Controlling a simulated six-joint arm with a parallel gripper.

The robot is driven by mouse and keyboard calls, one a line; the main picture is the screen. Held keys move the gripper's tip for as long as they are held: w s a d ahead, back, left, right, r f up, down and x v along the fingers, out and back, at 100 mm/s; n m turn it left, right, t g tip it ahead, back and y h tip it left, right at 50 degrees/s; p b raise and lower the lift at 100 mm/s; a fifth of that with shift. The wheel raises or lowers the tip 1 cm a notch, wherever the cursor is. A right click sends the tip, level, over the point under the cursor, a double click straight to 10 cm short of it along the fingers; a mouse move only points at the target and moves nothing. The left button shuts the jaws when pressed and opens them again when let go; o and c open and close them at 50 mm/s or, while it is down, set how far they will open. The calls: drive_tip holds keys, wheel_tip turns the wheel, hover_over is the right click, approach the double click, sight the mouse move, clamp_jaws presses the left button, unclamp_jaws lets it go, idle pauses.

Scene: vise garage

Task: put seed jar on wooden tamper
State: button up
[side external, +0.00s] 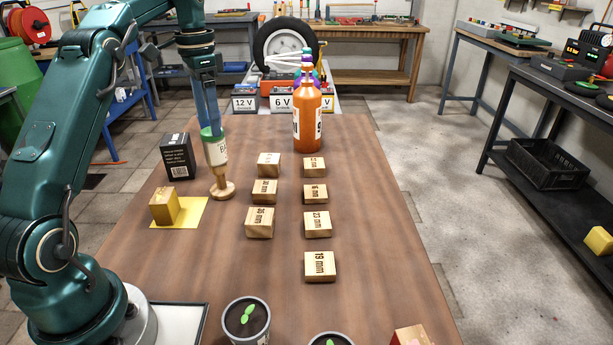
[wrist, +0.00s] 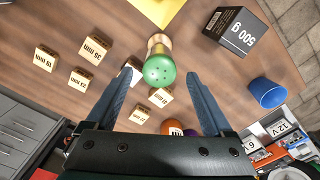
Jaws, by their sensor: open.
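The seed jar (side external: 217,153), pale with a green lid, sits on top of the wooden tamper (side external: 222,189), which stands on the table with its round base down. The stack looks near upright, leaning slightly in the side view. My gripper (side external: 211,122) is just above the jar, its blue fingers pointing down by the lid. In the wrist view, the jar's green lid (wrist: 159,71) shows between the two open fingertips (wrist: 163,78), with a gap on each side. The tamper (wrist: 159,41) is partly hidden behind the jar there.
A black box (side external: 178,156) stands left of the stack, and a wooden block (side external: 163,206) sits on a yellow mat (side external: 190,211). Several labelled wooden blocks (side external: 264,191) lie to the right. An orange bottle (side external: 307,118) stands behind them. Potted seedlings (side external: 246,322) are in front.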

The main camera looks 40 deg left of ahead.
drive_tip(key=shift+r, duration=0.3)
drive_tip(key=s+d+r+n+t, duration=0.1)
drive_tip(key=s+d+r, duration=0.15)
drive_tip(key=d, duration=0.45)
drive_tip(key=s+d+r+t, duration=0.2)
drive_tip(key=d+r, duration=0.1)
drive_tip(key=d, duration=0.4)
drive_tip(key=s+d+f+t, duration=0.1)
drive_tip(key=s+d+f, duration=0.2)
drive_tip(key=s+d, duration=0.1)
drive_tip(key=s+d+f+n+t, duration=0.1)
drive_tip(key=s+d+f, duration=0.2)
drive_tip(key=s, duration=0.4)
drive_tip(key=shift+s+d+f+t, duration=0.15)
drive_tip(key=shift+d+f+t, duration=0.15)
drive_tip(key=shift+d+f, duration=0.1)
